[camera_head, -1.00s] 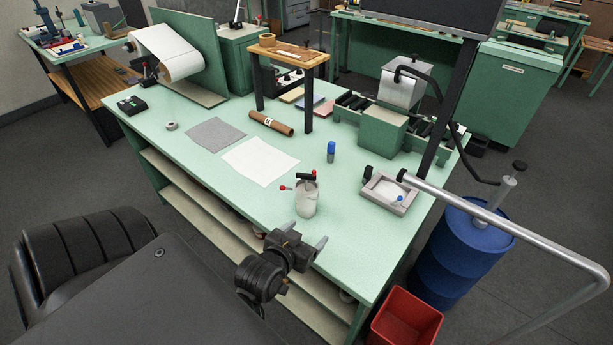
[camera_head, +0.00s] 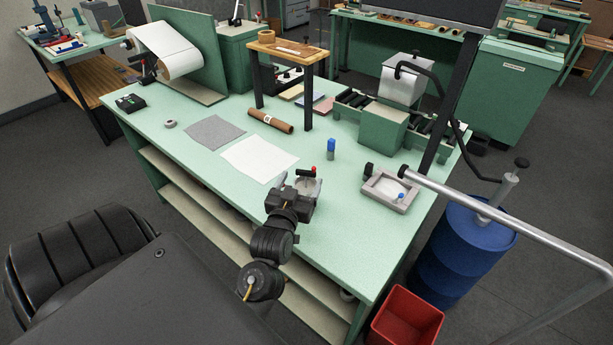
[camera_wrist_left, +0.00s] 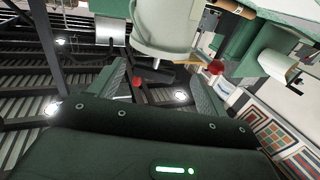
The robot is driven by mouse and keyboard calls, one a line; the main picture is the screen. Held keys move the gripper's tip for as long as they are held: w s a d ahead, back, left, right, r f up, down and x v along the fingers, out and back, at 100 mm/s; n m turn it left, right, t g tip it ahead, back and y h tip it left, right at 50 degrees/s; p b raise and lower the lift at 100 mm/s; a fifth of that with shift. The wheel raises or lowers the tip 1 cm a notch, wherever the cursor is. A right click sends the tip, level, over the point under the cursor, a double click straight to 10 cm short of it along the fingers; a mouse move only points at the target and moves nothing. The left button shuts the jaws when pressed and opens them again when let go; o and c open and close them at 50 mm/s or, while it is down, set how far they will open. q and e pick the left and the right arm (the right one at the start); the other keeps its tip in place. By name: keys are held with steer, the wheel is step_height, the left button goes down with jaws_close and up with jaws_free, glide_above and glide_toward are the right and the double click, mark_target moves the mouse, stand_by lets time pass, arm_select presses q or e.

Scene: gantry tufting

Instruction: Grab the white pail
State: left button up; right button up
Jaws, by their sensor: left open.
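The white pail (camera_head: 307,187) stands on the green table near its front edge and is partly hidden behind my left gripper (camera_head: 300,187). Dark and red parts show at its top. In the left wrist view the pail (camera_wrist_left: 165,38) fills the top middle, just beyond my open left fingers (camera_wrist_left: 160,86). No finger is visibly closed on it, and I cannot tell whether one touches it. My right gripper is in neither view.
A grey tray (camera_head: 390,191) and a blue bottle (camera_head: 331,149) stand near the pail. A white sheet (camera_head: 259,159) lies to its left. A metal rail (camera_head: 490,215), a blue drum (camera_head: 455,250) and a red bin (camera_head: 405,318) are at the right.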

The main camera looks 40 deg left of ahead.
mark_target(308, 171)
arm_select(q)
steer(key=b+x, duration=0.1)
steer(key=x, duration=0.2)
steer(key=b+x, duration=0.1)
steer(key=shift+w+d+f+b, duration=0.15)
steer(key=shift+w+f+b, duration=0.15)
steer(key=shift+w, duration=0.2)
steer(key=shift+w+r, duration=0.1)
steer(key=shift+w, duration=0.15)
steer(key=shift+s+r, duration=0.1)
steer(key=shift+c, duration=0.4)
jaws_close()
